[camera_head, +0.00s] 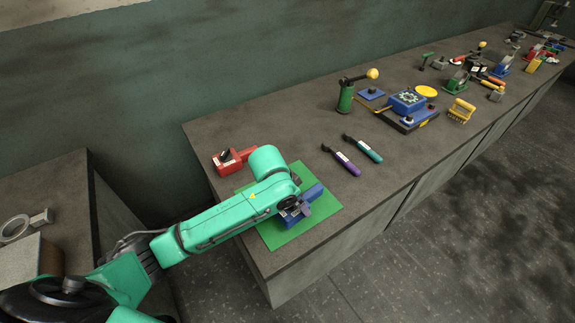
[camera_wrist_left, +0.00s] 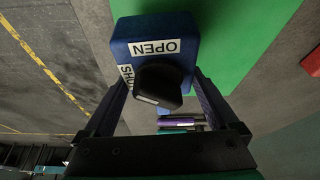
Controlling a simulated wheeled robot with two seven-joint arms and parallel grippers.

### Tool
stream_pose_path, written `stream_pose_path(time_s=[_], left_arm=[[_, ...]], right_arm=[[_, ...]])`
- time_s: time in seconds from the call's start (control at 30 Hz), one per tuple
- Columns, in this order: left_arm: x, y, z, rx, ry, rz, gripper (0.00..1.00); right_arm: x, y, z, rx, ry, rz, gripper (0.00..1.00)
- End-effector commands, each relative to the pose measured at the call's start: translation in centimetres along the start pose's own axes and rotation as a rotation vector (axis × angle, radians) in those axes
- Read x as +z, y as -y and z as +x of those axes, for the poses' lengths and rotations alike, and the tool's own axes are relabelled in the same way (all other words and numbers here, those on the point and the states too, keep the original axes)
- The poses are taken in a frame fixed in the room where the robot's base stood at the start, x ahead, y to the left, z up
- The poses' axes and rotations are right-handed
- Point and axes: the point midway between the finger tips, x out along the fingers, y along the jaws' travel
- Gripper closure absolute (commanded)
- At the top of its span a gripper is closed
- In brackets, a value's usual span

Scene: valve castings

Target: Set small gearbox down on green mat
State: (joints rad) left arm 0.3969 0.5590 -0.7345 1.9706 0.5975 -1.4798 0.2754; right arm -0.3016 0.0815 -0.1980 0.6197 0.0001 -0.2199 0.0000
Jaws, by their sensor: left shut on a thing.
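The small gearbox (camera_head: 289,217) is a blue block with a black knob and white labels. In the left wrist view the gearbox (camera_wrist_left: 182,28) shows the word OPEN and part of a second label. My left gripper (camera_head: 303,206) is shut on it, with one finger on each side in the wrist view (camera_wrist_left: 160,88). The green mat (camera_head: 282,237) lies under the gearbox at the near end of the bench; the mat also shows in the wrist view (camera_wrist_left: 245,45). Whether the gearbox touches the mat is hard to tell. My right gripper is not in view.
A red casting (camera_head: 229,166) with a black knob stands beside the mat's far left corner. A purple-handled tool (camera_head: 347,164) and a teal-handled tool (camera_head: 368,151) lie to the right. A green canister (camera_head: 346,97) and a blue device (camera_head: 407,101) stand farther along the bench (camera_head: 270,130).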

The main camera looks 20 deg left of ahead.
Motion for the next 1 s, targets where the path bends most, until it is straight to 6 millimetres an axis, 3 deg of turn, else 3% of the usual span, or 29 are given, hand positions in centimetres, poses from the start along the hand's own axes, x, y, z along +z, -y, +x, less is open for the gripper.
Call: stream_pose_path(time_s=[0.03, 0.1, 0.3, 0.63, 0.8, 1.0], left_arm=[[-1.7, 1.5, -0.9, -0.001, -0.007, 0.034, 1.00], [-3.0, 3.0, -1.3, 0.015, -0.006, 0.072, 1.00], [-5.2, 5.8, -2.2, 0.040, -0.021, 0.110, 1.00], [-5.3, 5.9, -2.2, 0.044, -0.022, 0.111, 1.00], [-5.3, 5.9, -2.7, 0.047, -0.021, 0.104, 1.00], [-4.0, 5.9, 0.4, 0.046, -0.020, 0.103, 1.00]], right_arm=[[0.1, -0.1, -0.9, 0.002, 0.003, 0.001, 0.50], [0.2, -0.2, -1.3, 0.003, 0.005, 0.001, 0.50], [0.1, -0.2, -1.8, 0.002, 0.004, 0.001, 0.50], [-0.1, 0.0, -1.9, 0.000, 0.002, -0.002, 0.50], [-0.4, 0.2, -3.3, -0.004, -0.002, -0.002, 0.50], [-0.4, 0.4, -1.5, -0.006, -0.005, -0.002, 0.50]])
